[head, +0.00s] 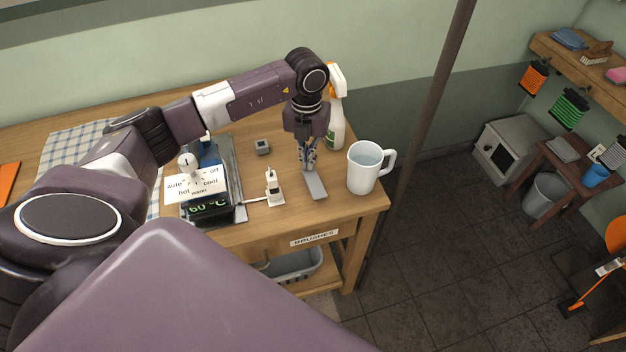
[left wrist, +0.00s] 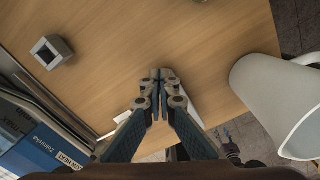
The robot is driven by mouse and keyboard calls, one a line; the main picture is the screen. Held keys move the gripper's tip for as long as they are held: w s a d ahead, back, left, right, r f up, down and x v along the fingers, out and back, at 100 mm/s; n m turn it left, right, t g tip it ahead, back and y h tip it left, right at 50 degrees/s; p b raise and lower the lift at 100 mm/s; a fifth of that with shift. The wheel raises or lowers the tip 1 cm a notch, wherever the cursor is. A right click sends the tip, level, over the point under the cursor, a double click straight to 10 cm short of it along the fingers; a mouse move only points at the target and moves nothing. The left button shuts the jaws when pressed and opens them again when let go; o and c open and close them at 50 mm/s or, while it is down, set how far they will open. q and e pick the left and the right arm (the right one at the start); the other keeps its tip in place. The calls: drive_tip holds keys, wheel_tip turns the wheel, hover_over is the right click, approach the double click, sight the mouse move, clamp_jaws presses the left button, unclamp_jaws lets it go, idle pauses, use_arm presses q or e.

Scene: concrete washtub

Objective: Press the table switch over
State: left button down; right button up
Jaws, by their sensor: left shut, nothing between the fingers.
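My left gripper (head: 308,168) is shut and empty, pointing down at the table's right part. A white upright piece on a small base (head: 274,190), with a cord, stands left of the gripper. A small grey square block (head: 262,147) with a dark recess lies farther back; it also shows in the wrist view (left wrist: 50,52). I cannot tell which is the table switch. My right gripper is out of view.
A white mug (head: 364,168) stands close right of the gripper, near the table edge. A spray bottle (head: 335,125) is behind. Wood between the block and gripper is clear.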

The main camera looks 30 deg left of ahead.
use_arm(q)
wheel_tip(320, 180, up, 8)
drive_tip(key=p, duration=0.5)
idle(0.5)
drive_tip(key=shift+f, duration=0.1)
idle(0.4)
